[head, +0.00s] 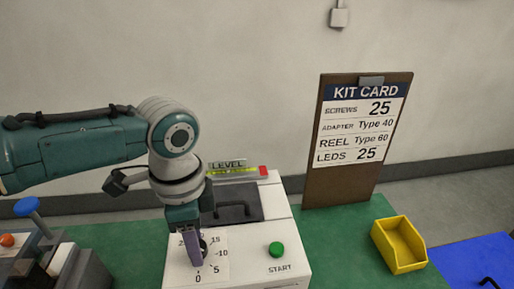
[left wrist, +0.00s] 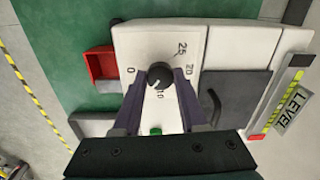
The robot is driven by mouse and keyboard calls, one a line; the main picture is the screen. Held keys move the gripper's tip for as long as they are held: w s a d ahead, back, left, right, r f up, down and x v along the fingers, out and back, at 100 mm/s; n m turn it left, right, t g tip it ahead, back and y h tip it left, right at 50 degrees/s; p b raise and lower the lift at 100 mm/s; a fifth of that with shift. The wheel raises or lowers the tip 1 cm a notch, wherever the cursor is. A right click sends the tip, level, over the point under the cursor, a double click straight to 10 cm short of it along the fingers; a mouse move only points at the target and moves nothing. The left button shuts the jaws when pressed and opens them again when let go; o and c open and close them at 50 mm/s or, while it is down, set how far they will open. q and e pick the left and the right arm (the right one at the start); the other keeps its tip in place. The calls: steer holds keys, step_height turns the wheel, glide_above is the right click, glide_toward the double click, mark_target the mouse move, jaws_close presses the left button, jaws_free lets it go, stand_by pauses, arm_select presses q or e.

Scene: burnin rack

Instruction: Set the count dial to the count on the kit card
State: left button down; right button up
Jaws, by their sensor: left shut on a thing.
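The count dial's dark knob (left wrist: 159,74) sits on the sloped white front of the machine (head: 290,240). My left gripper (head: 197,258) points down at it and is shut on the knob, one finger on each side in the left wrist view (left wrist: 160,82). The printed scale around it shows 0, 5, 10, 15 and 20 in the head view, and 25 in the wrist view. I cannot tell for sure which number the knob points to. The kit card (head: 362,125) on a brown clipboard reads screws 25, adapter Type 40, reel Type 60, LEDs 25.
A green START button (head: 277,249) is right of the dial. A LEVEL strip (head: 235,170) and a dark lid with a handle (head: 232,208) are behind it. A yellow bin (head: 402,247) stands right on the green mat. A blue-topped lever (head: 27,207) is at left.

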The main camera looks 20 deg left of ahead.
arm_select(q)
steer(key=n+p, duration=0.2)
steer(key=n, duration=0.1)
steer(key=shift+r+n, duration=0.15)
steer(key=shift+n, duration=0.25)
steer(key=n+p, duration=0.1)
steer(key=n, duration=0.3)
steer(key=shift+n+p, duration=0.3)
steer(key=n+p, duration=0.1)
steer(key=n, duration=0.2)
steer(key=shift+n, duration=0.3)
steer(key=n+p, duration=0.1)
steer(key=n, duration=1.2)
steer(key=shift+n+p, duration=0.3)
steer(key=shift+p, duration=0.05)
steer(key=n, duration=0.9)
steer(key=shift+f, duration=0.2)
steer(key=shift+n, duration=0.3)
